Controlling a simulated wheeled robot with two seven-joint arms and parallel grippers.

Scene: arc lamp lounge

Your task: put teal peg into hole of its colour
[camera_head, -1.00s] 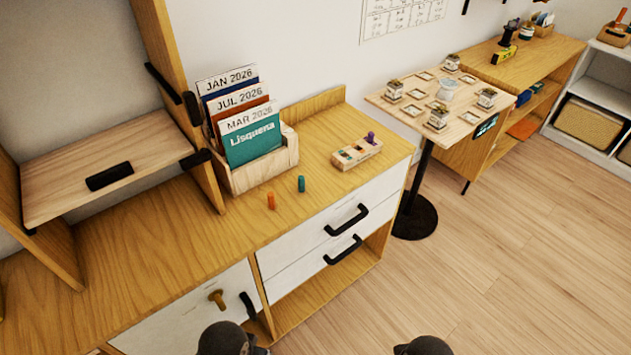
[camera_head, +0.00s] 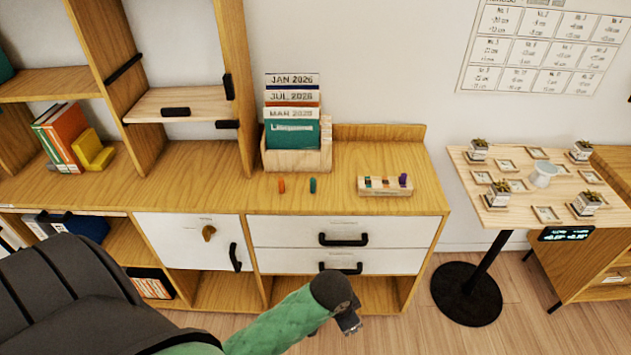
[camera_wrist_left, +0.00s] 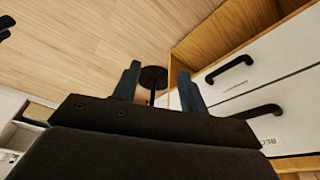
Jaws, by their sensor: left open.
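The teal peg (camera_head: 312,186) stands upright on the wooden cabinet top, in front of the file box. The light wooden hole block (camera_head: 372,190) lies to its right, with small coloured marks on its top; which hole is teal is too small to tell. My left gripper (camera_head: 348,320) is low in front of the drawers, below the cabinet top and well away from the peg. Its two fingers stand apart and empty in the left wrist view (camera_wrist_left: 159,87). My right gripper is not clearly seen.
An orange peg (camera_head: 281,186) stands left of the teal one. A purple peg (camera_head: 403,179) sits at the block's right end. The file box (camera_head: 297,160) stands behind the pegs. Drawer handles (camera_head: 343,240) stick out in front. A small table (camera_head: 520,223) stands to the right.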

